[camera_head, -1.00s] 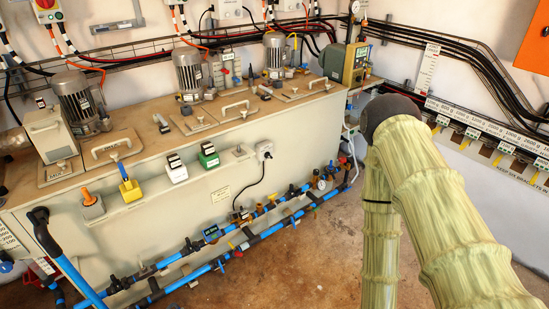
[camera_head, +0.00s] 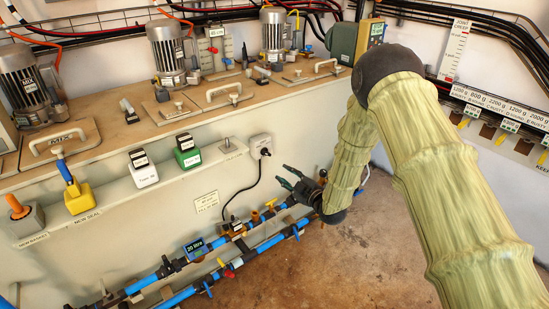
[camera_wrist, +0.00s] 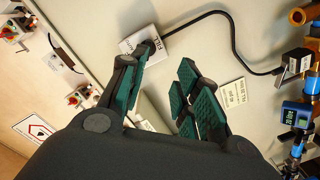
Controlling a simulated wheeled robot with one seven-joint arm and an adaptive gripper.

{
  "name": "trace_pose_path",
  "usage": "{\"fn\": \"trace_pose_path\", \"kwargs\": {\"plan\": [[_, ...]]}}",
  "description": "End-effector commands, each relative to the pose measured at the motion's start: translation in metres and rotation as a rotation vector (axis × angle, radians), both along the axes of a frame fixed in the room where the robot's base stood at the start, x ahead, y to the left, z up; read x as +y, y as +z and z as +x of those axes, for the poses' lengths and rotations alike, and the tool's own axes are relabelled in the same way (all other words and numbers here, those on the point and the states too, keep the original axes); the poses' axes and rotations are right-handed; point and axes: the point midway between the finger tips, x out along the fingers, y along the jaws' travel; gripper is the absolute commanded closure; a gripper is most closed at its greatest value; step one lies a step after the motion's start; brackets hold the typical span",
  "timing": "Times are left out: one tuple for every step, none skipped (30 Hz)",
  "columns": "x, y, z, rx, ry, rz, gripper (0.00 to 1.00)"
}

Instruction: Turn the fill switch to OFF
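A white box (camera_head: 258,142) with a black plug or knob and a black cable is mounted on the grey tank front; I take it for the fill switch. In the wrist view the box (camera_wrist: 129,45) carries a label that seems to read FILL, and the left finger's tip partly overlaps it. Its setting cannot be made out. My gripper (camera_head: 283,177) is open and empty, below and slightly right of the box in the head view. In the wrist view my gripper's (camera_wrist: 158,76) two green-padded fingers are spread, with bare panel between them.
Blue pipes (camera_head: 265,243) with valves and a meter (camera_head: 196,247) run low along the tank. A small plate with a toggle (camera_head: 232,147) sits left of the box. White (camera_head: 144,174) and green (camera_head: 187,156) blocks stand on the ledge. Floor at right is clear.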

Motion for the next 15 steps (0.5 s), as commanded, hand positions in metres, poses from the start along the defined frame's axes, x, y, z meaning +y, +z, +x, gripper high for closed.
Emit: {"fn": "trace_pose_path", "kwargs": {"plan": [[0.004, 0.005, 0.006, -0.038, 0.015, -0.005, 0.68], [0.005, 0.009, 0.009, -0.053, 0.020, -0.007, 0.68], [0.006, 0.013, 0.011, -0.069, 0.025, -0.011, 0.68], [0.005, 0.015, 0.013, -0.077, 0.027, -0.013, 0.68], [0.005, 0.016, 0.014, -0.082, 0.027, -0.013, 0.68], [0.004, 0.017, 0.015, -0.086, 0.026, -0.013, 0.68], [0.003, 0.017, 0.017, -0.086, 0.024, -0.015, 0.68], [0.002, 0.017, 0.019, -0.085, 0.022, -0.014, 0.68], [0.002, 0.017, 0.022, -0.085, 0.019, -0.014, 0.68], [0.003, 0.017, 0.025, -0.085, 0.016, -0.014, 0.68], [0.003, 0.017, 0.028, -0.085, 0.014, -0.014, 0.68], [0.006, 0.016, 0.032, -0.084, 0.013, -0.013, 0.68], [0.008, 0.016, 0.036, -0.084, 0.012, -0.013, 0.68], [0.010, 0.016, 0.040, -0.083, 0.012, -0.014, 0.68], [0.014, 0.016, 0.045, -0.083, 0.012, -0.014, 0.68]]}}
